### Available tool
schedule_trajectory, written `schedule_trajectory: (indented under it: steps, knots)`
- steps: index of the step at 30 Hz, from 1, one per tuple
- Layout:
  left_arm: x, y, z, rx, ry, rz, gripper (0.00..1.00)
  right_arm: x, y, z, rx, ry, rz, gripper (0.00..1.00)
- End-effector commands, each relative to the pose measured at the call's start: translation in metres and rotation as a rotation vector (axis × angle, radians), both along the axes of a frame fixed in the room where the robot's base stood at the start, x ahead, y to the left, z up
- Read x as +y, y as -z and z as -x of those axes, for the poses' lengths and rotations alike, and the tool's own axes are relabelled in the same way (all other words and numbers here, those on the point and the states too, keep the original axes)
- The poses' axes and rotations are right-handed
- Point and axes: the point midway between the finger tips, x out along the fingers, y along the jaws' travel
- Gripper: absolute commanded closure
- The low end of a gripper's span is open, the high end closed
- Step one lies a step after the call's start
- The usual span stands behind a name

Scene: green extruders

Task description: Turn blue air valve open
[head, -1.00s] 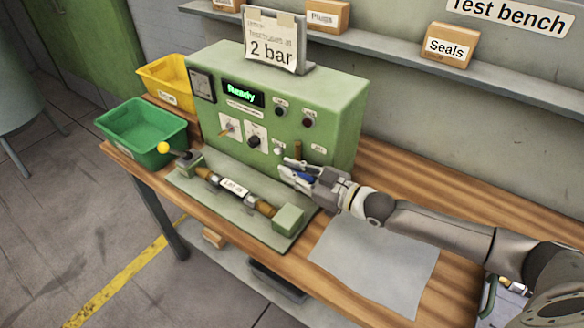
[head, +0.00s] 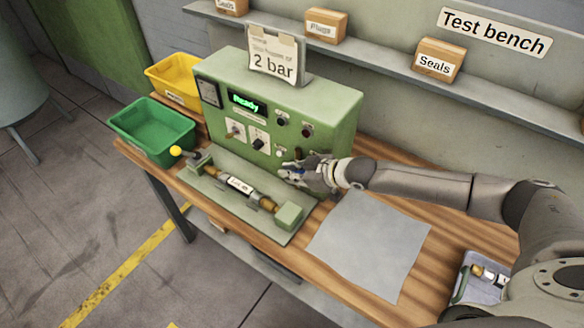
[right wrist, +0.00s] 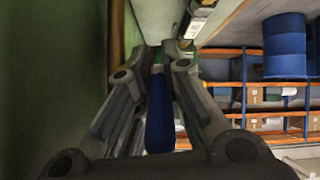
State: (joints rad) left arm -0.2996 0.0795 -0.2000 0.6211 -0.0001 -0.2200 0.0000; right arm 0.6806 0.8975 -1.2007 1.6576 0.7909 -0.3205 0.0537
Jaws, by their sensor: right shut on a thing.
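The blue air valve handle (right wrist: 160,112) shows in the right wrist view between the two fingers of my right gripper (right wrist: 160,55). In the head view my right gripper (head: 287,172) is at the lower right front of the green test box (head: 325,110), shut on the blue handle (head: 296,171), of which only a little blue shows. The rest of the valve is hidden by the fingers. The display (head: 246,102) on the box reads "Ready". My left gripper is not in view.
In front of the box a clamped tube (head: 240,185) lies in a green fixture (head: 288,217), with a yellow-knobbed lever (head: 176,151) at its left end. Green (head: 150,131) and yellow (head: 172,82) bins stand left. A grey sheet (head: 370,245) lies on the bench, right of the fixture.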

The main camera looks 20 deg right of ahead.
Motion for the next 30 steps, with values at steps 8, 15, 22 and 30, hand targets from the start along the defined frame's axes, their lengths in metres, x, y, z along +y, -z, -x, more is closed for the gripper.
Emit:
schedule_trajectory:
  steps: [8,15,22,30]
  knots:
    - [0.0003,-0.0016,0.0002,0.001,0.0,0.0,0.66,0.0003,-0.0003,-0.0005,0.007,0.0,0.005,1.0]
    - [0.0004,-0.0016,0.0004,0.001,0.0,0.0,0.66,0.0003,-0.0004,-0.0005,0.006,0.0,0.004,0.81]
    - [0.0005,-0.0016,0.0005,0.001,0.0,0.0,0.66,0.0002,-0.0002,-0.0003,0.006,0.0,0.004,0.64]
    - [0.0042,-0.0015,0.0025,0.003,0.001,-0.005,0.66,-0.0016,-0.0014,0.0014,0.006,0.0,0.005,0.64]
